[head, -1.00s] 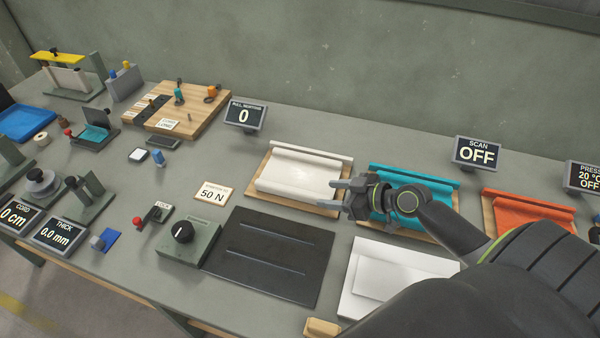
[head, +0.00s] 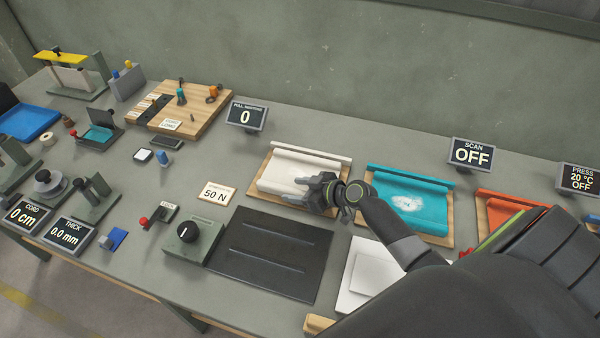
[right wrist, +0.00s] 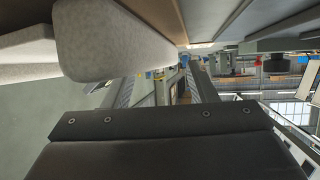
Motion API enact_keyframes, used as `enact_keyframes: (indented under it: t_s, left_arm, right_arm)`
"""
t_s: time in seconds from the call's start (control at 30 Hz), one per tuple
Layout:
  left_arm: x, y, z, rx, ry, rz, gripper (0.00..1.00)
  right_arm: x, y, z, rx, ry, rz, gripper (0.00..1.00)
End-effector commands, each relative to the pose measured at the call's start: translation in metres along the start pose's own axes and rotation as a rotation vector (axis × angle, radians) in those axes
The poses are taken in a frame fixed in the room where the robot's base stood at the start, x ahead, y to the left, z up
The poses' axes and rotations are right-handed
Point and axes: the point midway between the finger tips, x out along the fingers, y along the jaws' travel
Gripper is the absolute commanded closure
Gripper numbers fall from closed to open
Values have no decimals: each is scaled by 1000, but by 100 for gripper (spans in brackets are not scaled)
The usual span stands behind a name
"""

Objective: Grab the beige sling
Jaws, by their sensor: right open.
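The beige sling (head: 288,168) lies on a wooden board (head: 256,188) at the middle of the bench, with a rolled edge along its back. My right gripper (head: 302,190) is open over the front right part of the sling and hides some of it. I cannot tell whether it touches the fabric. In the right wrist view a pale rounded form (right wrist: 120,40) fills the upper left, close to the camera; I cannot tell what it is. My left gripper is not in view.
A teal sling (head: 425,205) and an orange sling (head: 505,212) lie to the right on boards. A black plate (head: 270,255) and a white block (head: 365,270) are in front. A "50 N" sign (head: 217,194) stands left. Display screens (head: 246,115) line the back.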

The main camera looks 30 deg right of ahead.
Motion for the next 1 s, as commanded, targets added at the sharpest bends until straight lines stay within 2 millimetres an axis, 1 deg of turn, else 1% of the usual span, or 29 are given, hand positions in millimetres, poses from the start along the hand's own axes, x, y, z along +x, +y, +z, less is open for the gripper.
enact_keyframes:
  t_s: [0.1, 0.2, 0.47, 0.57, 0.87, 0.9, 1.0]
  left_arm:
    - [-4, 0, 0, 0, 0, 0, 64]
    - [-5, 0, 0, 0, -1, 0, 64]
    - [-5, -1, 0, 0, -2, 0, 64]
    - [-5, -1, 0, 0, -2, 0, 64]
    - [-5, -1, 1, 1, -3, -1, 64]
    - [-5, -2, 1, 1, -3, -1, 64]
    - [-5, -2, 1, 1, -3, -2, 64]
  right_arm:
    - [12, 0, -1, 1, 1, 0, 48]
    - [17, 0, 0, 1, 0, 0, 48]
    - [19, 0, 1, 0, 0, 0, 48]
    - [19, 0, 1, 0, 0, 0, 58]
    - [19, 0, 1, 0, 0, 0, 98]
    - [19, 0, 1, 0, 0, 0, 100]
    - [19, 0, 0, -1, 0, 0, 100]
